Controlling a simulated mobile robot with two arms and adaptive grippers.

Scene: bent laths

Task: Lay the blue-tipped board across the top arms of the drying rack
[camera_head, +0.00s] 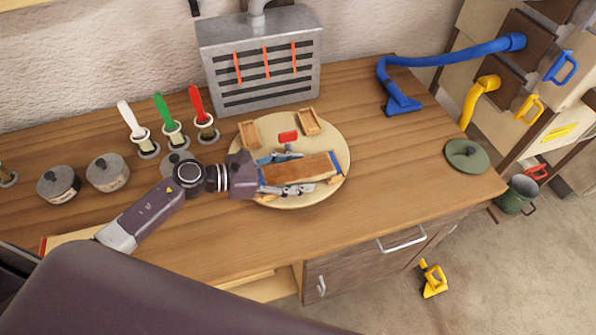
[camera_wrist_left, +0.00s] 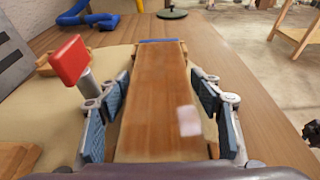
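The blue-tipped board (camera_head: 300,168) is a brown wooden board with blue ends, over the round pale disc (camera_head: 340,185) on the workbench. In the left wrist view the board (camera_wrist_left: 155,95) runs away from me, its far blue tip at the top. My left gripper (camera_head: 290,172) has its fingers on either side of the board. The left wrist view shows the finger pads (camera_wrist_left: 160,110) spread, with narrow gaps beside the board. Whether the board touches the supports under it is hidden. I cannot identify a drying rack for certain. My right gripper is not in view.
Small wooden blocks (camera_head: 309,122) and a red-topped post (camera_head: 288,137) stand on the disc. A grey slotted metal box (camera_head: 262,65) is behind. Coloured-handled tools (camera_head: 168,120) and round tins (camera_head: 107,172) are left.

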